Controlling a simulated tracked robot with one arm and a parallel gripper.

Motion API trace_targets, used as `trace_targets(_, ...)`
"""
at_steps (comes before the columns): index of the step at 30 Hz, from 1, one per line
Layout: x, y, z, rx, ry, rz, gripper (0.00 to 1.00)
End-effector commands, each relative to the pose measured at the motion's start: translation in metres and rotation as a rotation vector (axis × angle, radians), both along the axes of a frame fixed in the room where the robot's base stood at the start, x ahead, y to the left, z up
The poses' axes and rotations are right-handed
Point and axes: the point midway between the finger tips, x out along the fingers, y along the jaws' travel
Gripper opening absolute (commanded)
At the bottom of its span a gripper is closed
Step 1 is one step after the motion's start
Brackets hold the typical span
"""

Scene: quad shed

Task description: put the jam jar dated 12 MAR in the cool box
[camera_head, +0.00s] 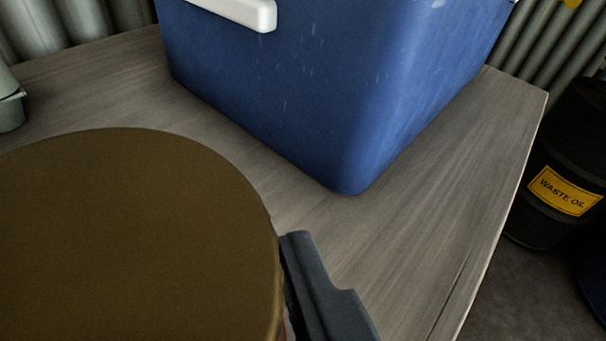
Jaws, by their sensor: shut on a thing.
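A jar with a wide brown lid (135,240) fills the lower left of the view, close to the camera. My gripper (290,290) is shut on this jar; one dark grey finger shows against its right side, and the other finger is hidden. The jar's label and any date are hidden under the lid. The blue cool box (290,90) stands on the wooden table ahead, beyond the jar. A white handle (240,12) shows on its side. Its top is out of view, so I cannot tell whether it is open.
The wooden table (430,190) is bare around the box's near corner, and its right edge slopes down the picture. A black waste oil drum (555,150) stands on the floor beyond that edge. A pale green object (10,105) is at the left edge. Corrugated wall stands behind.

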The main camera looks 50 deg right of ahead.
Motion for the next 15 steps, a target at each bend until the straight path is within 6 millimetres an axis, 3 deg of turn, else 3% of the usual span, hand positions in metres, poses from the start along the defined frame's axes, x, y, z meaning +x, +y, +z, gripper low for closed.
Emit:
trace_targets(1, 0.004, -0.013, 0.0, -0.001, -0.006, -0.005, 0.23)
trace_targets(6, 0.014, -0.036, -0.004, 0.001, -0.002, -0.002, 0.23)
trace_targets(15, 0.017, -0.045, -0.015, 0.001, 0.002, 0.001, 0.23)
